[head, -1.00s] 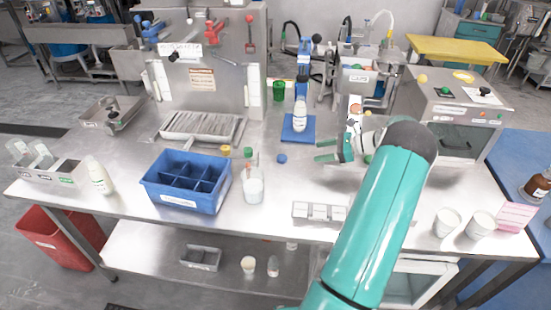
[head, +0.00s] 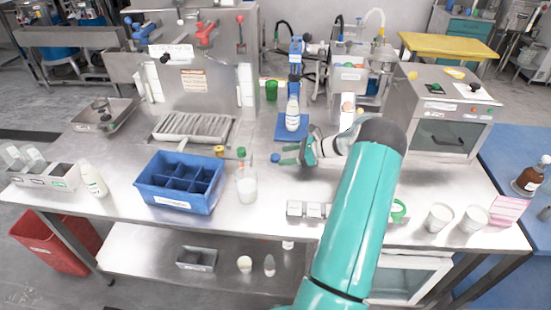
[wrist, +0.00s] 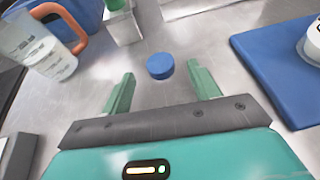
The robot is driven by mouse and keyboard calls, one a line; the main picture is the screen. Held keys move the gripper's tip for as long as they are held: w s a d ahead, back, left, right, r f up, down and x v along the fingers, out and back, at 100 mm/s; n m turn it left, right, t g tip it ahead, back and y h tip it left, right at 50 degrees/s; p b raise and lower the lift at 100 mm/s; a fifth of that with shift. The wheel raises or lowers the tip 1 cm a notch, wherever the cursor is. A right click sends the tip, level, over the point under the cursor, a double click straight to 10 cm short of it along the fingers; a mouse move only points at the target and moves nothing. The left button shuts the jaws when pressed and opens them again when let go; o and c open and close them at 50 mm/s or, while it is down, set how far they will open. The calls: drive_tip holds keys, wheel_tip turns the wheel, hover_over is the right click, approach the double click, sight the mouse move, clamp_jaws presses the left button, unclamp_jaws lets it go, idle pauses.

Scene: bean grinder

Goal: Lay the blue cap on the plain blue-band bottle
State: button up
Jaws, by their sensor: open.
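The blue cap (wrist: 160,66) lies flat on the steel table, between and just beyond my fingertips in the wrist view. In the head view the cap (head: 275,157) shows at the tips of my gripper (head: 284,154). My gripper (wrist: 160,71) is open, with a finger on either side of the cap and nothing held. A white bottle (head: 292,116) stands upright on a blue mat (head: 281,134) behind the gripper; its band is too small to read clearly. Only this bottle's lower edge (wrist: 314,45) shows at the right of the wrist view.
A blue divided bin (head: 180,200) and a clear jug (head: 246,184) with an orange handle stand left of the gripper. Another white bottle (head: 93,181) stands at far left. Bare table surrounds the cap.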

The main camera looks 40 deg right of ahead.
sight(276, 158)
drive_tip(key=shift+x, duration=1.1)
drive_tip(key=c, duration=1.1)
